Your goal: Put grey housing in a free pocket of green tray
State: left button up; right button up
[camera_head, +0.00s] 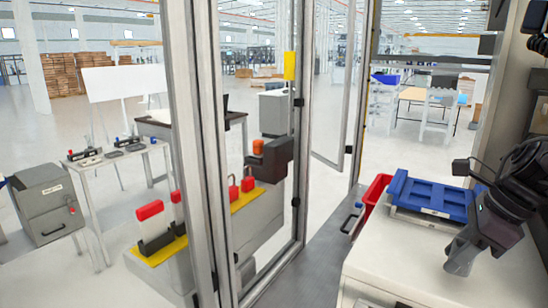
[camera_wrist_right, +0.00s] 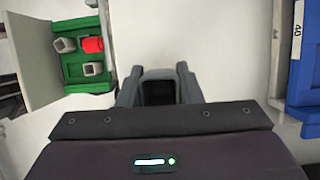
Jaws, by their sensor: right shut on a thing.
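My right gripper (camera_wrist_right: 158,88) is shut on a grey housing (camera_wrist_right: 158,74), a square hollow piece held between its fingers. In the head view the right gripper (camera_head: 468,250) points down over the pale worktop, and its held piece is hard to tell from the fingers. The green tray (camera_wrist_right: 85,86) is at the upper left of the right wrist view, apart from the gripper. Two grey housings and a red part (camera_wrist_right: 92,44) sit in it. Its lower-left pocket looks empty. The head view does not show the green tray. My left gripper is not in view.
A blue tray (camera_head: 425,198) lies on the worktop (camera_head: 395,255) left of my right arm, and its edge shows at right in the wrist view (camera_wrist_right: 306,75). A red bin (camera_head: 374,190) is beside it. A pale flat panel (camera_wrist_right: 40,60) adjoins the green tray. Bare worktop lies between the trays.

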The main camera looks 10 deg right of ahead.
jog(key=shift+f, duration=0.8)
jog(key=shift+r, duration=0.1)
